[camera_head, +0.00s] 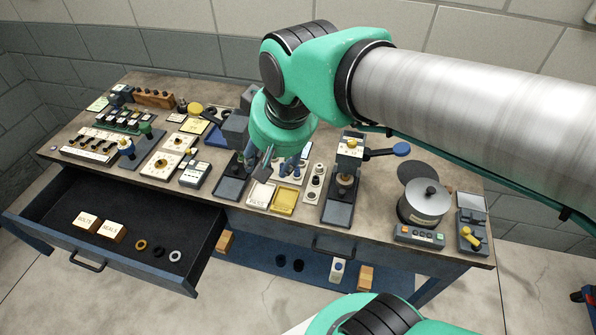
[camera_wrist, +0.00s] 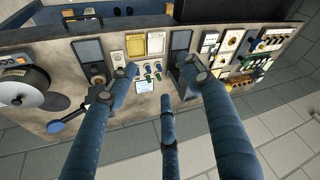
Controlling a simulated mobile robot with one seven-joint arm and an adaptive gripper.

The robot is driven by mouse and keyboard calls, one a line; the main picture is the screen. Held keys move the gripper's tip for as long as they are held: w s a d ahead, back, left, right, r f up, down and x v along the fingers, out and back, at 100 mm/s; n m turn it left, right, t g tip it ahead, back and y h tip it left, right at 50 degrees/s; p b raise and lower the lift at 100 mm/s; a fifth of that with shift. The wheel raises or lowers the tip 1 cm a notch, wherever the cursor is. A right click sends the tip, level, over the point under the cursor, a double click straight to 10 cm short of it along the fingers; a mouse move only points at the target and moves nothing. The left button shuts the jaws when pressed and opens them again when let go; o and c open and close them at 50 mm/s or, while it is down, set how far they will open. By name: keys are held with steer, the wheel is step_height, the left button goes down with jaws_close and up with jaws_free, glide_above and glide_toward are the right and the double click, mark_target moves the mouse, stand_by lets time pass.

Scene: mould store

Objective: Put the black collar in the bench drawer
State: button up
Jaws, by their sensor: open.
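The bench drawer (camera_head: 62,212) is pulled open at the left of the bench in the head view. A black ring (camera_head: 158,252), which looks like a black collar, lies on its floor between a yellow ring (camera_head: 141,244) and a pale ring (camera_head: 175,256). More dark rings (camera_head: 281,260) lie on the lower shelf, and I cannot tell which ring is the task's collar. My gripper (camera_head: 277,163) is open over the middle of the bench, right of the drawer. In the wrist view its fingers (camera_wrist: 160,79) are spread with nothing between them.
Two lettered blocks (camera_head: 88,222) stand in the drawer. The bench top (camera_head: 385,172) carries trays, a yellow tray (camera_head: 284,199), a press with a blue-ended lever (camera_head: 349,150) and a grey round pot (camera_head: 426,203). The lower shelf (camera_head: 255,247) also holds a white bottle (camera_head: 337,270).

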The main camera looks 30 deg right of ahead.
steer(key=s+d, duration=0.3)
steer(key=s, duration=0.4)
steer(key=shift+s+f+t, duration=0.2)
steer(key=shift+t, duration=0.2)
stand_by(1.0)
